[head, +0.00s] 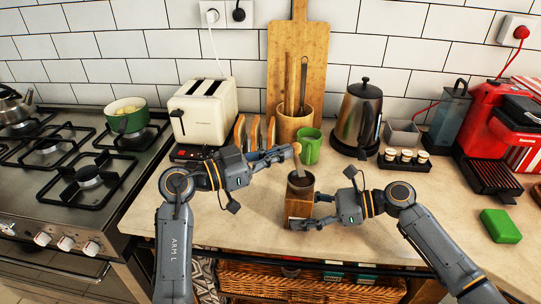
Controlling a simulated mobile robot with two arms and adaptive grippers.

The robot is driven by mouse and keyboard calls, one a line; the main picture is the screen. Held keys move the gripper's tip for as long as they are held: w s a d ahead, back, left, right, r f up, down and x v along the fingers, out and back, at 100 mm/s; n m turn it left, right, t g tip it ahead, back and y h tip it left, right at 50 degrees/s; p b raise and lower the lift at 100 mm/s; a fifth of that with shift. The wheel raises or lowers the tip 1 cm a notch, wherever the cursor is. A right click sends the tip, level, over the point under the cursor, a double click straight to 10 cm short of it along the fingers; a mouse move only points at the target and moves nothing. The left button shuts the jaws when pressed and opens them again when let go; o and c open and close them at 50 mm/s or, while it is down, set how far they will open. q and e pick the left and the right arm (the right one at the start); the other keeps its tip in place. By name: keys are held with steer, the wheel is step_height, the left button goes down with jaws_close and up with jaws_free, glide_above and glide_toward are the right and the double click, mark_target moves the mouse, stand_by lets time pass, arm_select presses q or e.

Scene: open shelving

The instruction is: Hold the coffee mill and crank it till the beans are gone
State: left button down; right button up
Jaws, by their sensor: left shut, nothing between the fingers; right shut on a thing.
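The coffee mill (298,207) stands upright near the counter's front edge in the head view, a wooden box with a dark top. Its crank rises from the top to a pale wooden knob (297,148). My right gripper (303,223) is shut on the lower part of the mill's body from the right. My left gripper (282,155) is shut and empty, with its fingertips close beside the knob on the left. I cannot tell whether they touch it. The top opening looks dark, and I cannot make out beans in it.
A green mug (311,145) and a utensil crock (291,124) stand just behind the mill. A toaster (204,111) and bread slices are behind my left arm. A kettle (359,115), a jar rack (404,161) and a red coffee machine (492,125) stand right.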

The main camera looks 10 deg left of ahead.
mark_target(300, 144)
arm_select(q)
steer(key=shift+w+d+m+g+h, duration=0.15)
steer(key=shift+m+g+h, duration=0.15)
steer(key=shift+g, duration=0.2)
steer(key=shift+w+d+m+g+h, duration=0.15)
steer(key=shift+m+g+h, duration=0.15)
steer(key=shift+g, duration=0.2)
arm_select(e)
steer(key=shift+r, duration=0.1)
arm_select(q)
steer(key=m+g, duration=0.1)
steer(key=g, duration=0.1)
steer(key=w+d+m+g+h, duration=0.1)
steer(key=m+g, duration=0.1)
steer(key=g, duration=0.1)
steer(key=d+m+g, duration=0.1)
steer(key=m+g, duration=0.1)
steer(key=shift+w+g+h, duration=0.4)
steer(key=m+g, duration=0.1)
steer(key=d+m+g, duration=0.1)
steer(key=m+g, duration=0.1)
steer(key=g, duration=0.1)
steer(key=shift+w+d+r, duration=0.1)
steer(key=shift+w+d, duration=0.05)
steer(key=shift+d, duration=0.9)
steer(key=w+a, duration=0.2)
steer(key=a, duration=0.9)
steer(key=shift+w+a, duration=0.25)
steer(key=shift+a, duration=0.15)
